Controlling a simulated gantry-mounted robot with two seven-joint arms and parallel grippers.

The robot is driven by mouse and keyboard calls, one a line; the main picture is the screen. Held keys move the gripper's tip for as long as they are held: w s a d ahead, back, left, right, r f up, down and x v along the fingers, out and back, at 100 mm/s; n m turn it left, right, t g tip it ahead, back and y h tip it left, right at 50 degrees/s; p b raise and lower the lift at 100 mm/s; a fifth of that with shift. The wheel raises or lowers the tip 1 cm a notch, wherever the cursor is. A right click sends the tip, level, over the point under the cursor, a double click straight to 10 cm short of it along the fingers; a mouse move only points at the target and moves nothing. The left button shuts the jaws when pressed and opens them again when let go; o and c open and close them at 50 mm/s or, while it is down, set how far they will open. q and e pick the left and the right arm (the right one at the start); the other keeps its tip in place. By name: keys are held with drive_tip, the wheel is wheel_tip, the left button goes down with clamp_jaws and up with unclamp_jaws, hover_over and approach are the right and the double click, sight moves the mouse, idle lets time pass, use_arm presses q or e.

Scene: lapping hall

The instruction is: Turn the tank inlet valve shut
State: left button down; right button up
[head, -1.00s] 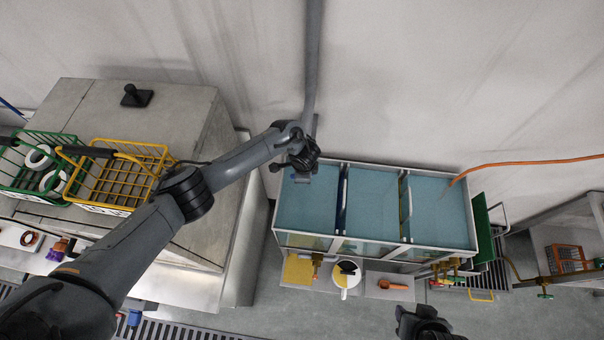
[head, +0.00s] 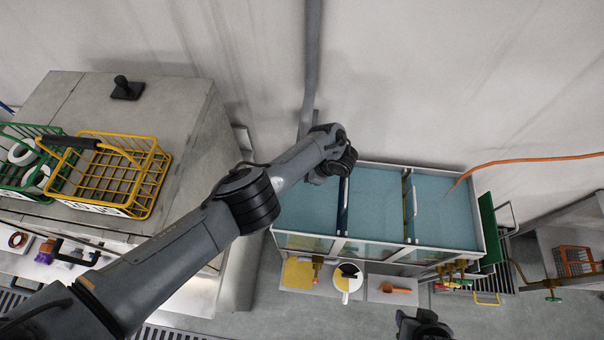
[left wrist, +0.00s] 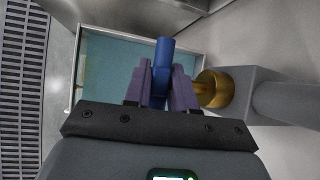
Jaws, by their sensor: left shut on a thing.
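In the left wrist view my left gripper (left wrist: 161,72) is shut on a blue lever handle (left wrist: 160,52), with one finger on each side of it. A brass valve body (left wrist: 213,90) sits just right of the fingers and joins a grey pipe fitting (left wrist: 252,92). The tank (left wrist: 98,58) with blue-green liquid lies behind. In the head view the tank (head: 376,205) stands in the middle right, and my left arm reaches its back left corner, hiding the valve and left gripper. My right gripper (head: 424,324) is at the bottom edge, apart from everything; its jaws are unclear.
A grey wall pipe (head: 311,65) comes down behind the tank.

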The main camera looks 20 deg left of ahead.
use_arm(q)
drive_tip(key=shift+f, duration=0.1)
idle(0.3)
drive_tip(key=c, duration=1)
unclamp_jaws()
drive_tip(key=shift+c, duration=0.2)
drive_tip(key=v, duration=1.1)
drive_tip(key=shift+p, duration=0.45)
drive_tip(key=shift+f, duration=0.1)
